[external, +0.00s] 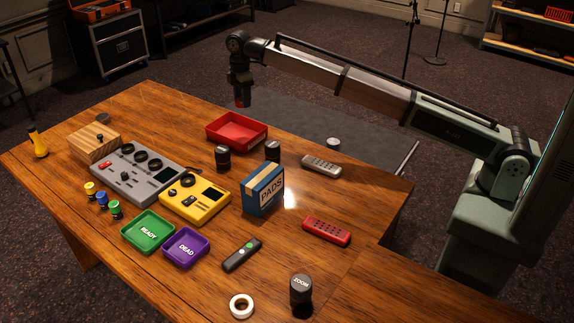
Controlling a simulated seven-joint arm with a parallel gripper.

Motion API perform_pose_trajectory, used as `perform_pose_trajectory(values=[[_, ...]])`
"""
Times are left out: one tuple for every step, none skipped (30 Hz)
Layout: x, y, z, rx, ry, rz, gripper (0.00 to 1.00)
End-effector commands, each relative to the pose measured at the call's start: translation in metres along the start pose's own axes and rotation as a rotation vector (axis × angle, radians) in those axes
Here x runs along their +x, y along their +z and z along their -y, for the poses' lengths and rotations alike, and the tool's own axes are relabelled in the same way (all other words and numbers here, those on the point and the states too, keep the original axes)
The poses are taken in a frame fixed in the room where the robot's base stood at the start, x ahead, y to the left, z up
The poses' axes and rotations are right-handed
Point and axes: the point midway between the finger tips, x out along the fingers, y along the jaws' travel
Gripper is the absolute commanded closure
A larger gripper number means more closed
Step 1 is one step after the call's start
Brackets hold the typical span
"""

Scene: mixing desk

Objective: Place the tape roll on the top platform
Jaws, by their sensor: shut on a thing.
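A white tape roll (241,306) lies flat at the front of the wooden table. My gripper (240,104) is at the far side, raised beyond the red tray, well away from the tape roll. It points down and is shut on a small dark and red thing, too small to identify. A wooden block (88,147) at the left stands higher than the table top and has a small dark item on it. I cannot tell which surface is the top platform.
A red tray (228,133), grey mixer (125,178), yellow device (205,205), blue PADS box (262,196), green READY tray (138,237) and purple DEAD tray (178,254) fill the middle. A black ZOOM cylinder (301,288) stands near the tape roll. Remotes lie at the right.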

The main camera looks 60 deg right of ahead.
Motion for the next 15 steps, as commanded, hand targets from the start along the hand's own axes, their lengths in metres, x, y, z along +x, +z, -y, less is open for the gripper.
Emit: perform_pose_trajectory(values=[[0.000,0.020,-0.013,0.026,0.000,0.000,0.73],[0.000,0.031,-0.020,0.040,0.000,0.000,0.73],[0.000,0.045,-0.028,0.058,0.000,0.000,0.73],[0.000,0.057,-0.035,0.073,0.000,0.000,0.73],[0.000,0.067,-0.041,0.086,0.000,0.000,0.73],[0.000,0.082,-0.049,0.105,0.000,0.000,0.73],[0.000,0.093,-0.055,0.118,0.000,0.000,0.73],[0.000,0.105,-0.061,0.132,0.000,0.000,0.73],[0.000,0.119,-0.068,0.150,0.000,0.000,0.73],[0.000,0.131,-0.073,0.165,0.000,0.000,0.73],[0.000,0.142,-0.078,0.178,0.000,0.000,0.73],[0.000,0.158,-0.085,0.197,0.000,0.000,0.73],[0.000,0.169,-0.090,0.210,0.000,0.000,0.73],[0.000,0.181,-0.095,0.224,0.000,0.000,0.73],[0.000,0.197,-0.100,0.242,0.000,0.000,0.73]])
